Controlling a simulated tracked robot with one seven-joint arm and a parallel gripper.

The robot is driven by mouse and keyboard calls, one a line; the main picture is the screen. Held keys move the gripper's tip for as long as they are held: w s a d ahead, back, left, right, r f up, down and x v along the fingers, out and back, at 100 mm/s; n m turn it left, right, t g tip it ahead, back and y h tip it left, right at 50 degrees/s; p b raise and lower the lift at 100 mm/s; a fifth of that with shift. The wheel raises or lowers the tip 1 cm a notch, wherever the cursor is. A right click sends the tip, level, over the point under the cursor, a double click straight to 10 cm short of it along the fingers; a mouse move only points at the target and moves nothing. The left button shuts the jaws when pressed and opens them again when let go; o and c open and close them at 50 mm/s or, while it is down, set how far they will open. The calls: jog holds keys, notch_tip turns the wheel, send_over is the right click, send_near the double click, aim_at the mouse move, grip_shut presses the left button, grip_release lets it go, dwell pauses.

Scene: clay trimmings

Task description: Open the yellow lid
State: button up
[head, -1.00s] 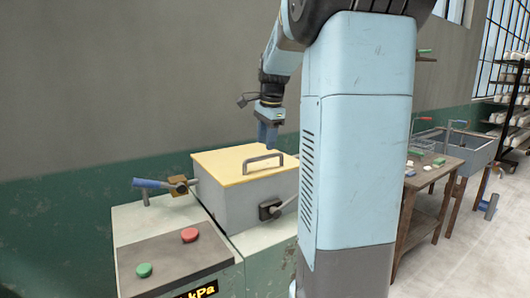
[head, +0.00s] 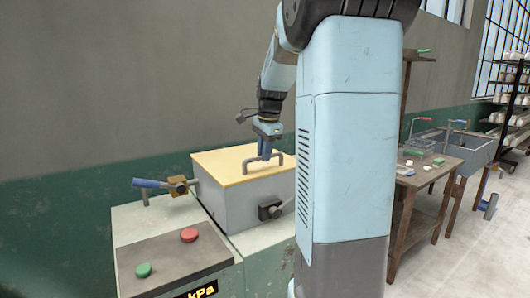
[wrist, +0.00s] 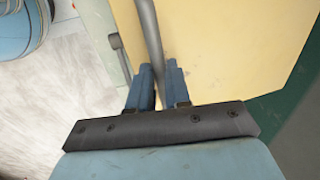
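The yellow lid (head: 225,166) lies flat and closed on a grey box (head: 235,198) in the head view. A grey bar handle (head: 279,156) rises from the lid's top. My gripper (head: 264,157) is at the handle, pointing down. In the wrist view the handle bar (wrist: 148,30) runs between the two blue fingers of my gripper (wrist: 159,72), which sit close together with the bar filling the narrow gap. The yellow lid (wrist: 225,45) fills the right side there. The inside of the box is hidden.
A clamp with a blue lever (head: 150,184) stands left of the box, and a dark latch (head: 270,211) is on its front. A panel with a red button (head: 189,235) and a green button (head: 143,270) lies in front. A wooden table (head: 430,178) stands at right.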

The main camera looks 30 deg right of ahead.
grip_shut()
